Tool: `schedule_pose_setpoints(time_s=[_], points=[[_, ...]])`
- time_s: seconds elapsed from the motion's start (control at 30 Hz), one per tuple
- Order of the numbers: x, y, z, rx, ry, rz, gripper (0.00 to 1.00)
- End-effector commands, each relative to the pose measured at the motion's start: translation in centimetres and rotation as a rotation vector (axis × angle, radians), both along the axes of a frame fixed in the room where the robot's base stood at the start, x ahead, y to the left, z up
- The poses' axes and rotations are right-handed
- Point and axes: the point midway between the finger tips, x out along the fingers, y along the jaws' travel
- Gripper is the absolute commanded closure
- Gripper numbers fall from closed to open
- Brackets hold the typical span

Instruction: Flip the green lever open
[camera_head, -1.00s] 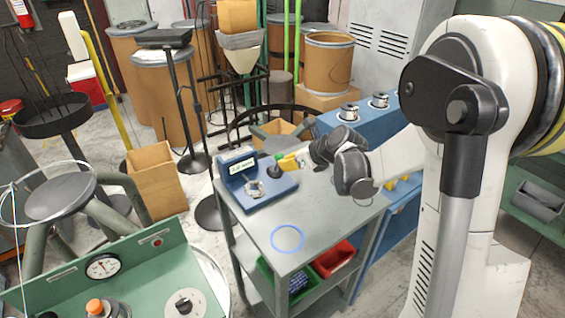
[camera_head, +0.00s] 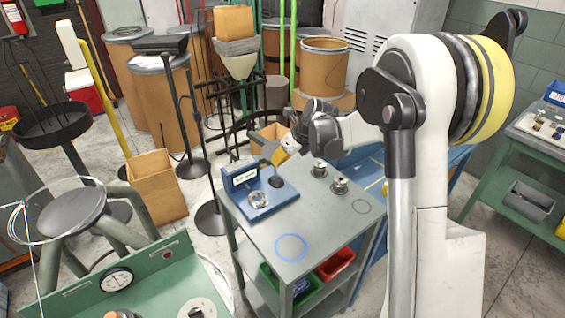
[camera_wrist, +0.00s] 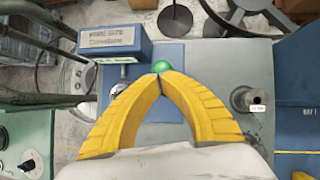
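The green lever's round knob (camera_wrist: 162,66) shows in the wrist view just beyond my fingertips. They partly cover it. In the head view, its dark base (camera_head: 276,181) stands on the blue fixture (camera_head: 283,196), but I cannot make out the knob behind my gripper. My gripper (camera_wrist: 159,72) has two yellow fingers angled inward, with their tips together at the knob. I cannot tell whether they pinch the knob or only touch it. In the head view my gripper (camera_head: 272,150) reaches down from the right, above the lever base.
The fixture has a labelled upright block (camera_head: 245,178) and a metal ring-like part (camera_head: 258,199) left of the lever. Metal cylinders (camera_head: 339,185) stand to the right on the grey cart top (camera_head: 325,215). A blue circle (camera_head: 291,247) marks clear cart space.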

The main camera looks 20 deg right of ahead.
Motion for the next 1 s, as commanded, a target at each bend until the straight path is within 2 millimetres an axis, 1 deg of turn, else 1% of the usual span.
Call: schedule_pose_setpoints(time_s=[0.2, 0.4, 1.0], points=[[1.3, 0.4, 0.1, 0.000, -0.001, 0.001, 1.00], [1.9, 0.6, 0.1, 0.001, -0.002, 0.000, 1.00], [2.1, 0.7, 0.1, 0.001, -0.002, 0.000, 1.00]])
